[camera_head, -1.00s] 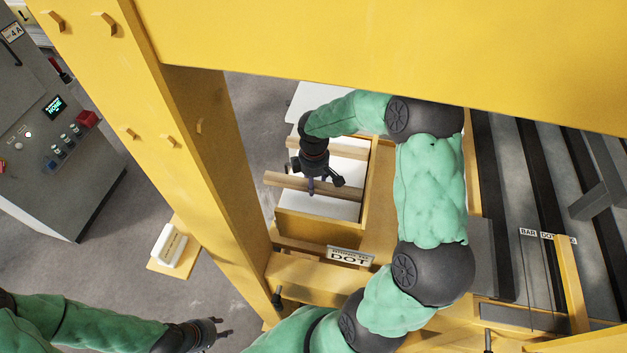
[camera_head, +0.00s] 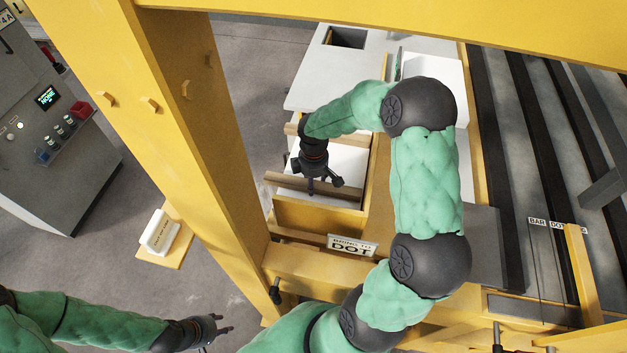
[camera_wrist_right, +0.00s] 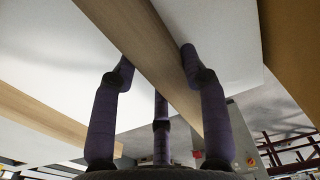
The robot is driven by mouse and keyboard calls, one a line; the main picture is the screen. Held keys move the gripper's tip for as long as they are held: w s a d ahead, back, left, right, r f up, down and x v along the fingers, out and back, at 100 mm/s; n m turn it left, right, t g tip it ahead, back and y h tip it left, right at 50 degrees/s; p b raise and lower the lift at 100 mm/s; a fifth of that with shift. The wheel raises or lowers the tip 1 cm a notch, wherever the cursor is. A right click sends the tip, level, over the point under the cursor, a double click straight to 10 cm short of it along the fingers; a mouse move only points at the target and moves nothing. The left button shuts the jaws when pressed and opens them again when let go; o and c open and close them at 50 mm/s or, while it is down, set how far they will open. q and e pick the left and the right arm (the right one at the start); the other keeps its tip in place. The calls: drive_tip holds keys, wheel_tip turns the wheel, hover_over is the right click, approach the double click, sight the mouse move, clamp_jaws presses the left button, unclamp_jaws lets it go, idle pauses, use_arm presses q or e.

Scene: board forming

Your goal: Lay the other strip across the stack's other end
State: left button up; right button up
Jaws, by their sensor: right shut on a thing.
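My right gripper (camera_head: 320,189) is shut on a wooden strip (camera_head: 345,195), pointing down, over the near end of the white stack (camera_head: 325,159) in a yellow-sided bay. The strip lies crosswise just behind the bay's near wall; I cannot tell whether it touches the stack. In the right wrist view, the held strip (camera_wrist_right: 150,55) runs between the fingers (camera_wrist_right: 160,110). The other strip (camera_head: 292,129) lies across the stack's far end, partly hidden by my arm; it also shows in the right wrist view (camera_wrist_right: 40,115). My left gripper (camera_head: 222,331) is empty and open at bottom left.
A yellow post (camera_head: 195,150) and top beam (camera_head: 400,22) frame the bay. A DOT sign (camera_head: 352,246) is at its front. A grey control cabinet (camera_head: 50,150) stands far left. Dark rails (camera_head: 520,170) lie right.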

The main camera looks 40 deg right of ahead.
drive_tip(key=o, duration=1.6)
drive_tip(key=shift+o, duration=0.2)
drive_tip(key=shift+r, duration=0.1)
wheel_tip(320, 180, up, 12)
